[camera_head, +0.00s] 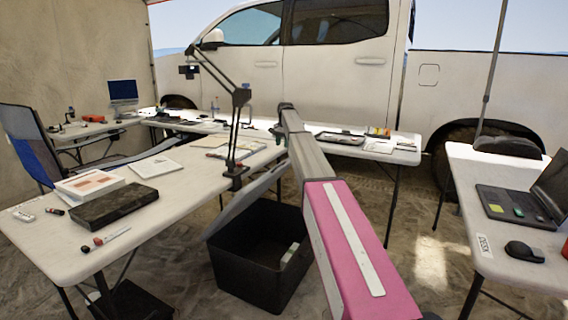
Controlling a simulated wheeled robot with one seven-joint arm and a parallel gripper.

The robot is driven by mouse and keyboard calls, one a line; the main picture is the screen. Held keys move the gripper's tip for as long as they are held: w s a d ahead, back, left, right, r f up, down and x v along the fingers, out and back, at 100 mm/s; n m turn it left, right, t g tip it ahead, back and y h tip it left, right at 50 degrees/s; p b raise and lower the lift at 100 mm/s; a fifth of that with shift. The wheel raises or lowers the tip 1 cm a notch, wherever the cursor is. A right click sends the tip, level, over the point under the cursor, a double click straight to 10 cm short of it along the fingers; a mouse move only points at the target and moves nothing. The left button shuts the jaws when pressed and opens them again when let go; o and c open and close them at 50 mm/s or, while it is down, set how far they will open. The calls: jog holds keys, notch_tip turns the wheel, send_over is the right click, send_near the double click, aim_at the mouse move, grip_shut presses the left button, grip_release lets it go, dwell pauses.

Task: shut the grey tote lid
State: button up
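The grey tote (255,285) stands on the sandy ground below the front table's right end. It is dark, and its top is open. A small pale object (289,256) shows inside the tote at the right. My arm, pink with a white stripe and then grey, reaches up from the bottom right and covers the tote's right side.
The front table (180,205) holds a dark case (115,205), papers, markers and a clamped lamp arm (238,130). Another table (515,265) with a laptop (525,200) and mouse stands at right. A white pickup (330,70) is behind. Bare ground lies between my arm and the right table.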

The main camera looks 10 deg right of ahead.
aim_at(281, 164)
jog(key=f, duration=0.7)
jog(key=a+f, duration=0.1)
jog(key=f, duration=0.2)
jog(key=shift+w+f, duration=0.3)
jog(key=shift+f, duration=0.05)
jog(key=shift+d, duration=0.1)
grip_shut()
